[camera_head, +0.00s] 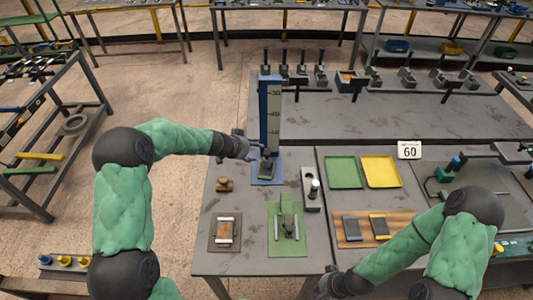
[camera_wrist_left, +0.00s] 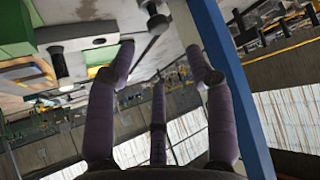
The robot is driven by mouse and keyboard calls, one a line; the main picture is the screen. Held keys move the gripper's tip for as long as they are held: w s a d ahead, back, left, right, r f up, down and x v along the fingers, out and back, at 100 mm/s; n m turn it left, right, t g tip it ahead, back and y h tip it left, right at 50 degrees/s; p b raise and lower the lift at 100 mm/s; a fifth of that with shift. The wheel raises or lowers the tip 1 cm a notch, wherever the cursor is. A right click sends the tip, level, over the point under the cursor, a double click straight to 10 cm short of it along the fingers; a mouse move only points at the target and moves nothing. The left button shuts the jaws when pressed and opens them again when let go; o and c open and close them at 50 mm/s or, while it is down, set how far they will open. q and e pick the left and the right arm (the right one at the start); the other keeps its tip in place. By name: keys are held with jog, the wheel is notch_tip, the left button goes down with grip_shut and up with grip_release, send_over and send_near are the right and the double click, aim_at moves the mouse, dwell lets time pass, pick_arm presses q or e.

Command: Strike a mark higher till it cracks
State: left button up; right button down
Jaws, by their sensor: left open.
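A blue upright post (camera_head: 263,125) with a numbered grey scale (camera_head: 274,118) stands on a blue base (camera_head: 258,181). A dark block (camera_head: 267,166) sits at the foot of the scale. My left gripper (camera_head: 248,150) is just left of the post's lower part. In the left wrist view its fingers (camera_wrist_left: 160,62) are spread with nothing between them, and the blue post (camera_wrist_left: 228,75) runs along their right side. I cannot tell whether a finger touches the post. My right gripper (camera_head: 328,287) is low at the front table edge, and its fingers are too unclear to read.
A green mat with a metal fixture (camera_head: 287,229), a brown board with a framed piece (camera_head: 226,231) and a small brown knob (camera_head: 224,184) lie nearby. Green (camera_head: 344,172) and yellow (camera_head: 381,172) trays and a "60" sign (camera_head: 409,150) are to the right.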

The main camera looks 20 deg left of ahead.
aim_at(266, 152)
pick_arm(q)
jog(key=x, duration=0.9)
jog(key=shift+w+d+f, duration=0.1)
jog(key=shift+w+f, duration=0.1)
jog(key=shift+r, duration=0.1)
grip_shut()
